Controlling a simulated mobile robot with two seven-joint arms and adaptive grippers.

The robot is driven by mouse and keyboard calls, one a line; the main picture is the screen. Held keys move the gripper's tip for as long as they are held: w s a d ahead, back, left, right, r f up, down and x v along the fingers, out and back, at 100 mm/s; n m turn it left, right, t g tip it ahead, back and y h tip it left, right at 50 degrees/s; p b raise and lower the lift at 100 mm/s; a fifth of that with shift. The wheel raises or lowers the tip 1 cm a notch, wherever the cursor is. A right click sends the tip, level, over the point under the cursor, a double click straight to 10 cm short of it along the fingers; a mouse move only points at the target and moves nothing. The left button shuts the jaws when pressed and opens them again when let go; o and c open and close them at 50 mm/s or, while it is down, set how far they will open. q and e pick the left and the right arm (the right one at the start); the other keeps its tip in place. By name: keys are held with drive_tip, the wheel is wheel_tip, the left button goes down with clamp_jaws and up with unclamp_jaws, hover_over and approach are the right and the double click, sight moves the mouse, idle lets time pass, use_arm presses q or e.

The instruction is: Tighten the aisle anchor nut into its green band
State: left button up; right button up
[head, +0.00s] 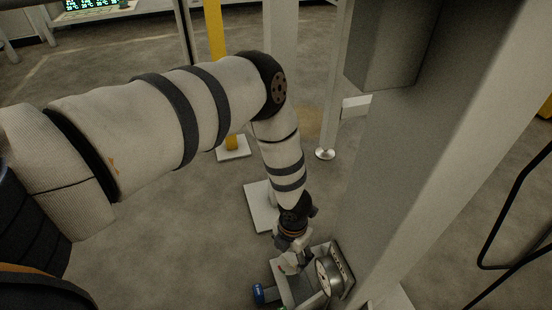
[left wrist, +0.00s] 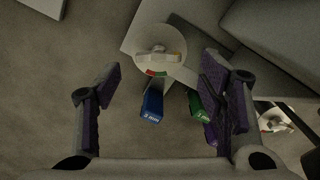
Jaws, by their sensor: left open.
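The aisle anchor nut (left wrist: 158,49) appears as a pale knob at the middle of a round white disc (left wrist: 146,34) in the left wrist view. Small red, green and yellow marks show on the disc's lower and right side; I cannot tell exactly where the nut points against the green band (left wrist: 161,73). My left gripper (left wrist: 160,88) is open, with its dark finger pads apart on either side of the picture and the disc beyond them, between and a little above. In the head view the left gripper (head: 290,263) points down and hides the nut. My right gripper is not in view.
In the head view a grey tray (head: 292,290) holds a round metal-rimmed part (head: 328,277). A large pale upright beam (head: 420,160) stands close to the right of the gripper.

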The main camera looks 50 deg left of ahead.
sight(288, 260)
use_arm(q)
drive_tip(key=f, duration=0.2)
drive_tip(key=f+b, duration=0.1)
drive_tip(key=shift+w+a+f, duration=0.1)
drive_tip(key=shift+a+f, duration=0.2)
drive_tip(key=shift+c, duration=0.5)
drive_tip(key=c, duration=1.1)
drive_tip(key=shift+o, duration=0.2)
drive_tip(key=shift+f+m, duration=0.1)
drive_tip(key=shift+m, duration=0.3)
drive_tip(key=m+b, duration=0.2)
drive_tip(key=m, duration=0.1)
drive_tip(key=shift+d+f+m, duration=0.1)
drive_tip(key=shift+m, duration=0.2)
drive_tip(key=shift+m+b, duration=0.85)
drive_tip(key=shift+m, duration=1.45)
